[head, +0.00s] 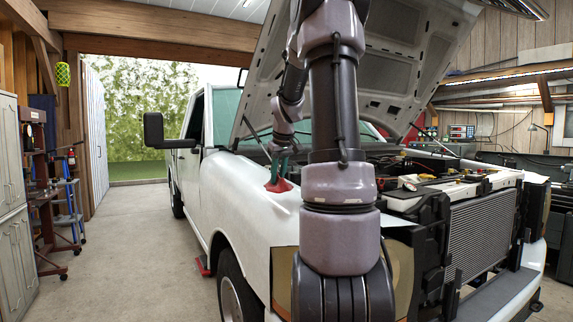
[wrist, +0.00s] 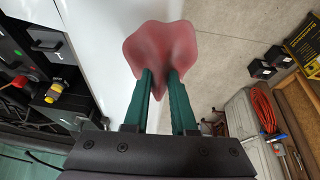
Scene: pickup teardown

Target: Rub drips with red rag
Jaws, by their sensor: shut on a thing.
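The red rag (wrist: 160,52) is pinched between the two green fingers of my gripper (wrist: 161,85) in the wrist view, its loose part spread out beyond the fingertips. In the head view the red rag (head: 279,186) is at the white front fender of the pickup (head: 250,205), under my gripper (head: 279,172). I cannot tell how firmly the rag touches the fender. I cannot make out any drips on the white paint. My own arm hides part of the fender and engine bay.
The raised hood (head: 400,60) stands over the open engine bay (head: 430,180), close to my arm. The radiator (head: 480,235) is exposed at the front. A side mirror (head: 154,130) juts out at left. The concrete floor (head: 130,240) left of the truck is mostly clear.

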